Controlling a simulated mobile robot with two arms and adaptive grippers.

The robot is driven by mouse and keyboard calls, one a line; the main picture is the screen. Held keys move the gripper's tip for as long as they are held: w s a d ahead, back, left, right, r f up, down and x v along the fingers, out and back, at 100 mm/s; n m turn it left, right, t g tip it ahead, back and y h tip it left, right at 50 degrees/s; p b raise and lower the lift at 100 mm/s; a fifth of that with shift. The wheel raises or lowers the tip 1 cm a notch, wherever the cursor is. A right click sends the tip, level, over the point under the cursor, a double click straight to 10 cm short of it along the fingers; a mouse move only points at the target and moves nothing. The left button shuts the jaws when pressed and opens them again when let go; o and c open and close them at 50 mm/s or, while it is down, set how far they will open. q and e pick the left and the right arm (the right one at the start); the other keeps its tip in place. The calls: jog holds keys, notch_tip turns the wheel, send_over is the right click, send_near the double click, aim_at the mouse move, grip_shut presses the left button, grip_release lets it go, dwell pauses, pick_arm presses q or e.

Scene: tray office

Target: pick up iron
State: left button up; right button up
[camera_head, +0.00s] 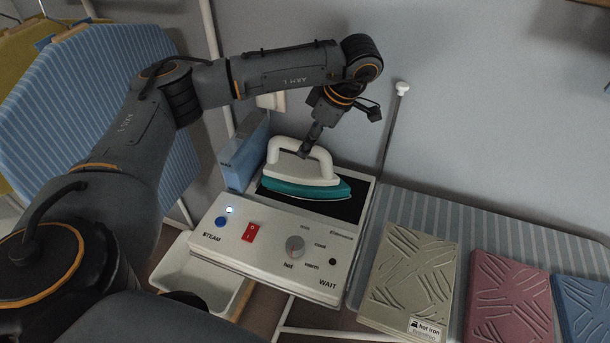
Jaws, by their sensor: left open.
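The iron (302,189) has a white looped handle and a teal body. It sits on the dark plate of the white steam station (240,255), near the back wall. My left gripper (318,134) comes down over the iron from behind and above. It is open, and one finger reaches down to the top of the white handle. I cannot tell whether that finger touches the handle. The iron rests on the station. My right gripper is not in view.
The station's front panel has a red switch (251,232) and a knob (295,245). A blue box (243,160) stands left of the iron. A thin pole (391,130) rises at right. Patterned beige (410,270), red (508,300) and blue pads lie on a striped board. A white tray (195,280) sits below.

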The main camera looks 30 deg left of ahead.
pick_arm(q)
jog(key=shift+p+x, duration=0.5)
jog(key=shift+x, duration=1.45)
jog(key=shift+r, duration=0.1)
grip_shut()
jog(key=shift+r, duration=0.1)
